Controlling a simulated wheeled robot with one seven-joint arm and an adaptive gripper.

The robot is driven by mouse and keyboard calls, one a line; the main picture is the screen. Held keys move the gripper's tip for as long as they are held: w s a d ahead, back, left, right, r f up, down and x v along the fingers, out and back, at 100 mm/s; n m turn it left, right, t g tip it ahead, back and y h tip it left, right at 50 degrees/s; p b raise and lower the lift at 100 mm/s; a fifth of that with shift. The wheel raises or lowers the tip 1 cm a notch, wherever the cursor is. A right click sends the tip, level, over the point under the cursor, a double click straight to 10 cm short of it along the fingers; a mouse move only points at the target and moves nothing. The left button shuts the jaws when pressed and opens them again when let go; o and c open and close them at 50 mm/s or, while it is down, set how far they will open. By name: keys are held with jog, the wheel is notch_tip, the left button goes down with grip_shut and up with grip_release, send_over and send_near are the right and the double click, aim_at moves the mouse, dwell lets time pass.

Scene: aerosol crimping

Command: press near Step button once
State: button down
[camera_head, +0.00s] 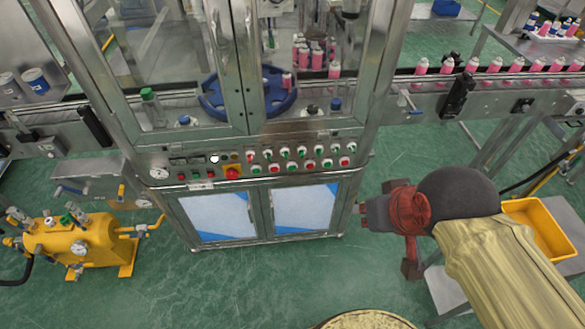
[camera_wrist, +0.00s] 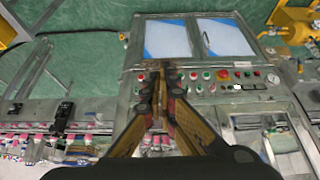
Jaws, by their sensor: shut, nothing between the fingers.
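Labels are too small to read, so I cannot tell which is the near Step button. My gripper (camera_head: 363,208) is shut and empty, to the right of the panel and in front of the machine, apart from it in the body view. In the wrist view my gripper (camera_wrist: 168,68) has its fingertips together, overlapping the button rows (camera_wrist: 205,82); the fingers hide part of them.
Cabinet doors (camera_head: 305,208) lie below the panel. A conveyor with pink cans (camera_head: 495,66) runs off to the right. A yellow pressure tank (camera_head: 75,243) stands on the left floor. A yellow bin (camera_head: 540,225) is behind my arm. Green floor in front is mostly clear.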

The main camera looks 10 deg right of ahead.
jog(key=shift+f, duration=0.1)
dwell(0.5)
notch_tip(320, 180, down, 16)
jog(key=w+m+g+y+b, duration=0.2)
jog(key=g+b, duration=0.1)
jog(key=g, duration=0.2)
jog(key=w+a+f+m+g+y+b, duration=0.1)
jog(key=w+a+f+m+y+b, duration=0.2)
jog(key=a+f, duration=0.5)
jog(key=w+a+f+m+g+y, duration=0.25)
jog(key=a+f+m+y, duration=0.3)
jog(key=f, duration=0.35)
jog(key=w+a+f+m+t+y, duration=0.1)
jog(key=w+f+m+t+y, duration=0.1)
jog(key=w+f+m+t, duration=0.3)
jog(key=w+a+f+m+t+y, duration=0.1)
jog(key=w+f+t+y, duration=0.1)
jog(key=w+t, duration=0.35)
jog(key=w+d+r+t+h, duration=0.1)
jog(key=w+d+r+t, duration=0.1)
jog(key=w, duration=0.4)
jog(key=w+d+r+t+h, duration=0.1)
jog(key=w+d+t, duration=0.1)
jog(key=w, duration=0.4)
jog(key=shift+d+r+b, duration=0.35)
jog(key=shift+d+b, duration=0.1)
jog(key=shift+d, duration=0.4)
